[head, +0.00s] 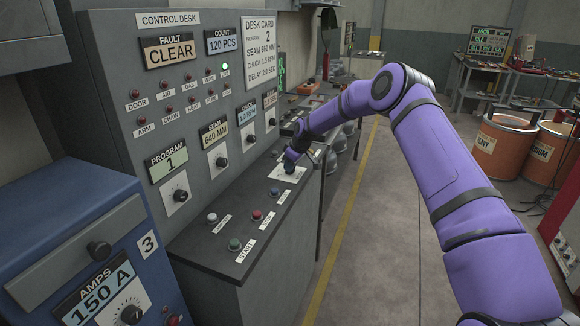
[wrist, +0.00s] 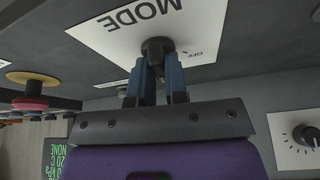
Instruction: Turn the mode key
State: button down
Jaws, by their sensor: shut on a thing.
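The mode key is a dark round knob (wrist: 157,46) on a white plate marked MODE (wrist: 115,33), with OFF lettered beside it, in the wrist view. In the head view the plate (head: 290,173) lies on the sloping ledge of the control desk. My gripper (wrist: 157,66) has its two blue fingers closed on the key. In the head view my gripper (head: 290,160) comes down onto the plate and hides most of the key. Which mark the key points to cannot be seen.
The ledge also bears a green start button (head: 235,244), a white button (head: 212,218), a red button (head: 257,215) and a blue button (head: 275,191). The upright panel with program knob (head: 180,195) stands close behind. The floor (head: 375,240) beside the desk is clear.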

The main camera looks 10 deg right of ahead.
jog(key=shift+n, duration=0.6)
jog(key=c, duration=1.1)
grip_release()
jog(key=shift+c, duration=0.2)
jog(key=v, duration=1)
jog(key=shift+w+d+r, duration=0.15)
jog(key=shift+d+r, duration=0.1)
jog(key=shift+r, duration=0.15)
jog(key=shift+g, duration=0.3)
